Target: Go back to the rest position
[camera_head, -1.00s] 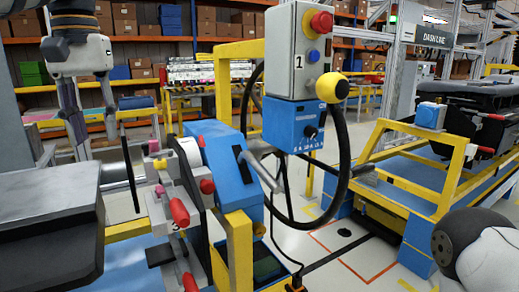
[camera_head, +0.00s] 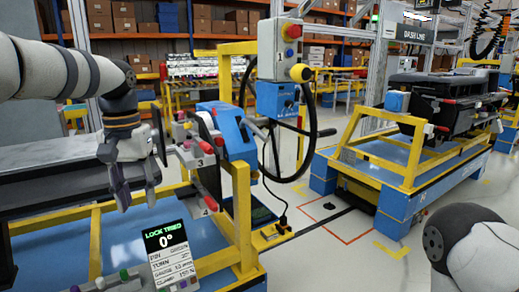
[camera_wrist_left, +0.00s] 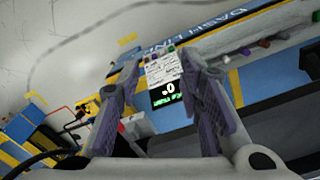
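My left gripper (camera_head: 137,205) hangs fingers-down at the left of the head view, with its arm coming in from the left edge. Its two fingers are apart with nothing between them. In the left wrist view the open fingers (camera_wrist_left: 162,65) frame a display sign beyond them. My right arm (camera_head: 478,248) shows only as a dark and white link at the lower right, and its gripper is out of the picture. The dashboard module (camera_head: 50,180) lies behind and left of my left gripper. A display (camera_head: 167,250) below it reads "LOCK TRIED 0°".
Right of my left gripper are numbered red-handled clamps (camera_head: 207,187), a blue unit (camera_head: 228,130) and a control post (camera_head: 279,60) with a black wheel (camera_head: 309,150). A yellow and blue cart (camera_head: 400,175) stands right. Grey floor (camera_head: 350,250) is open between.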

